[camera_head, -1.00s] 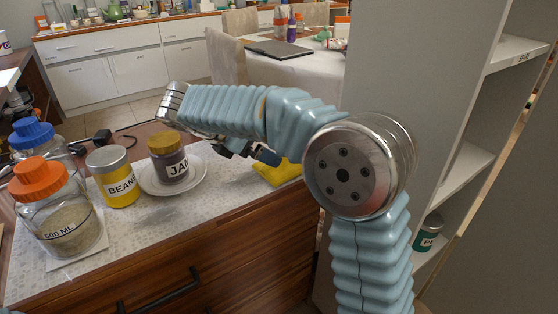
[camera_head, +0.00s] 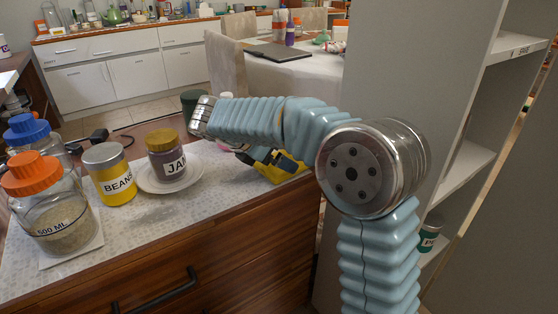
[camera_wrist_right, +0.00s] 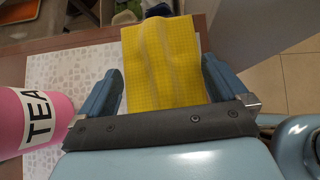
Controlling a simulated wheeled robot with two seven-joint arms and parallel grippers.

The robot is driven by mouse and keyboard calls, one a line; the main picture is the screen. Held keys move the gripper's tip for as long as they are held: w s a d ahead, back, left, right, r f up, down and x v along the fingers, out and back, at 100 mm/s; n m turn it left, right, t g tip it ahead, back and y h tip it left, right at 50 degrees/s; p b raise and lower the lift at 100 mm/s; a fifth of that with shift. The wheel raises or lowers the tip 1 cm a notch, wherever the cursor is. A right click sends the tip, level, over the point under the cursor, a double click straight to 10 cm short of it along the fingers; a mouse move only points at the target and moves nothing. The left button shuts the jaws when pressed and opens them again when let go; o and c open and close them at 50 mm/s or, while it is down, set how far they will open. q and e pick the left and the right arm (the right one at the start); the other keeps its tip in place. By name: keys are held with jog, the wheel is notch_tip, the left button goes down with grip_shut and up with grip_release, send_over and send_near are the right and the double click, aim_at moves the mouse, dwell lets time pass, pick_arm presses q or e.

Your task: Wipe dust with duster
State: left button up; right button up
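The duster is a yellow cloth (camera_head: 290,167) lying at the right end of the patterned counter mat in the head view, partly hidden by my right gripper. In the right wrist view the yellow cloth (camera_wrist_right: 163,62) is creased and lies between the fingers. My right gripper (camera_head: 273,158) is low beside the cloth in the head view. In the wrist view the right gripper's (camera_wrist_right: 163,85) fingers are wide apart, one on each side of the cloth. I cannot tell whether they touch it. No dust can be made out. My left gripper is not in view.
A jam jar (camera_head: 167,158) stands on a white plate (camera_head: 150,187), with a beans can (camera_head: 110,175) and an orange-lidded jar (camera_head: 55,210) to its left. A pink tea can (camera_wrist_right: 45,115) is left of the gripper. A grey shelf unit (camera_head: 430,80) borders the counter's right.

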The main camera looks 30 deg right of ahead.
jog(key=shift+s+d+f, duration=0.15)
jog(key=shift+d+f, duration=0.05)
jog(key=shift+f, duration=0.3)
jog(key=c, duration=0.6)
jog(key=shift+r, duration=0.15)
jog(key=shift+c, duration=0.2)
jog(key=shift+w+r+p, duration=0.2)
jog(key=shift+r+p, duration=0.45)
jog(key=shift+p, duration=0.2)
grip_shut()
jog(key=shift+r+p, duration=0.45)
jog(key=shift+r, duration=2.95)
